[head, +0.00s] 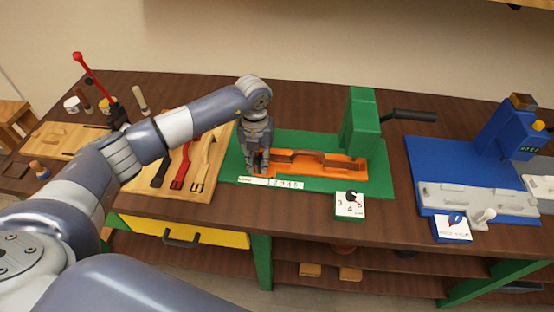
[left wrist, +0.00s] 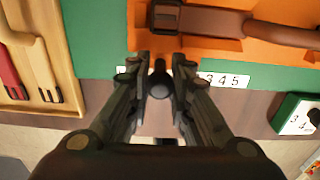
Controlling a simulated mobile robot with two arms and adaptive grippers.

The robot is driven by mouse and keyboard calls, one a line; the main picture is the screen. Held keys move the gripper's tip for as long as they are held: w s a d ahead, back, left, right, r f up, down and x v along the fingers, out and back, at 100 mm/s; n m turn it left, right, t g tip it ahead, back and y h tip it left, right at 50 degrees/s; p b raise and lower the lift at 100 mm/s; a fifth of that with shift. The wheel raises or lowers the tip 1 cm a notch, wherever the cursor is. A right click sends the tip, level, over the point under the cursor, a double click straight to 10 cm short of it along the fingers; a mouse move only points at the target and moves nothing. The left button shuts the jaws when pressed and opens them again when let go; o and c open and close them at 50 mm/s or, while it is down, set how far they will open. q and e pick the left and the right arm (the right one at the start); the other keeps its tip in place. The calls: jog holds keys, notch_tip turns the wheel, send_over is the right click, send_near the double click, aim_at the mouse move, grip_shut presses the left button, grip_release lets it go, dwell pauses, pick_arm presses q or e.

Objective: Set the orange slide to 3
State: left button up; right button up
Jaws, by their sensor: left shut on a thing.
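The orange slide (head: 350,174) lies on the green base (head: 380,183) and carries a brown strap (head: 305,154) with a buckle; it also shows in the left wrist view (left wrist: 285,12). A white number strip (head: 285,183) runs along the base's front edge; 3, 4 and 5 show in the left wrist view (left wrist: 232,80). My left gripper (head: 261,168) is at the slide's left front and shut on a small dark knob (left wrist: 160,86), seen between its fingers. The slide's pointer and the strip's lower numbers are hidden in the wrist view. My right gripper is out of view.
A green press block (head: 360,125) with a black lever (head: 410,115) stands behind the slide's right end. A white dial card (head: 349,207) sits in front. Straps on a wooden board (head: 205,190) lie left; a blue station (head: 430,160) stands right.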

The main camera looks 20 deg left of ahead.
aim_at(271, 174)
pick_arm(q)
jog(key=shift+w+d+b, duration=0.2)
jog(key=shift+d, duration=0.7)
jog(key=shift+w+d+b, duration=0.15)
jog(key=shift+w+d, duration=0.05)
jog(key=shift+d, duration=0.7)
jog(key=shift+a, duration=0.35)
jog(key=o, duration=0.8)
jog(key=shift+s, duration=0.1)
jog(key=shift+r, duration=0.15)
notch_tip(271, 174, up, 6)
jog(key=p, duration=0.3)
jog(key=shift+p, duration=0.3)
